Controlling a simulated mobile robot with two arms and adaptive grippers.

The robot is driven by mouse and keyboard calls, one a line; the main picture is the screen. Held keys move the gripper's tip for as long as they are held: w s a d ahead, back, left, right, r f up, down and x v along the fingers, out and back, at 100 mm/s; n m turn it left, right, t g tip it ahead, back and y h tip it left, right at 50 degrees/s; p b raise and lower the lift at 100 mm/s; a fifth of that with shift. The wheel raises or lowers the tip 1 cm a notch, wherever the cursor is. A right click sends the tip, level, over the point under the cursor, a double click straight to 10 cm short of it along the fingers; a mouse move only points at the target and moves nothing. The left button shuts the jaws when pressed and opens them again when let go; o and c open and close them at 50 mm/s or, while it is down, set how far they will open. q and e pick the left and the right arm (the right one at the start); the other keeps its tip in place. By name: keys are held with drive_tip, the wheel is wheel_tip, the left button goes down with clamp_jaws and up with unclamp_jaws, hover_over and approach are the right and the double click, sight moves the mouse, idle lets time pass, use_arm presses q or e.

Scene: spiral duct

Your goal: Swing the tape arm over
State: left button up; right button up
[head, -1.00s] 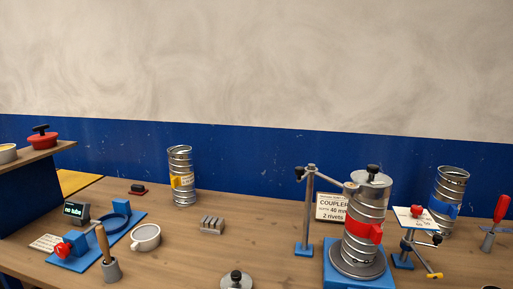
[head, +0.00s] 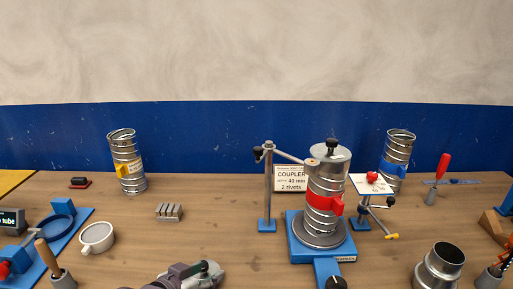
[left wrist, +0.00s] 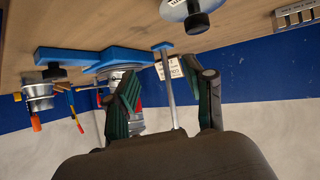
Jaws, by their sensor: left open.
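A grey post (head: 267,190) on a small blue foot carries a thin horizontal arm (head: 287,155), which reaches right to the top of a spiral duct (head: 325,180). The duct has a red band and a black-knobbed lid, and stands on a blue base (head: 300,247). A second stand with a white card (head: 368,184), red knob and yellow-tipped rod (head: 380,228) is right of it. My left gripper (head: 205,272) is at the bottom edge, apart from the post. In the left wrist view its fingers (left wrist: 168,100) are open, with the post (left wrist: 167,85) seen between them. My right gripper is not in view.
A coupler sign (head: 291,178) stands behind the post. Spiral ducts with yellow (head: 127,163) and blue (head: 397,160) bands stand farther back. A grey block (head: 169,212), a cup (head: 96,238) and a metal collar (head: 438,267) are on the table. Table between block and post is clear.

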use_arm(q)
drive_tip(key=w+d+r+m+t+h, duration=0.1)
drive_tip(key=w+d+r+t+h, duration=0.1)
drive_tip(key=w+r, duration=0.65)
drive_tip(key=m+t+h, duration=0.1)
drive_tip(key=t+h, duration=0.1)
drive_tip(key=h, duration=0.1)
approach(255, 150)
drive_tip(key=p+x, duration=0.4)
drive_tip(key=x, duration=0.6)
drive_tip(key=shift+w+d, duration=0.2)
drive_tip(key=shift+w, duration=0.15)
drive_tip(key=shift+w+d+f, duration=0.15)
drive_tip(key=shift+w+d, duration=0.05)
drive_tip(key=shift+w, duration=0.1)
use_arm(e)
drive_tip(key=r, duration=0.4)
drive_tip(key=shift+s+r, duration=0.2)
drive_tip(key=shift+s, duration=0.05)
use_arm(q)
clamp_jaws()
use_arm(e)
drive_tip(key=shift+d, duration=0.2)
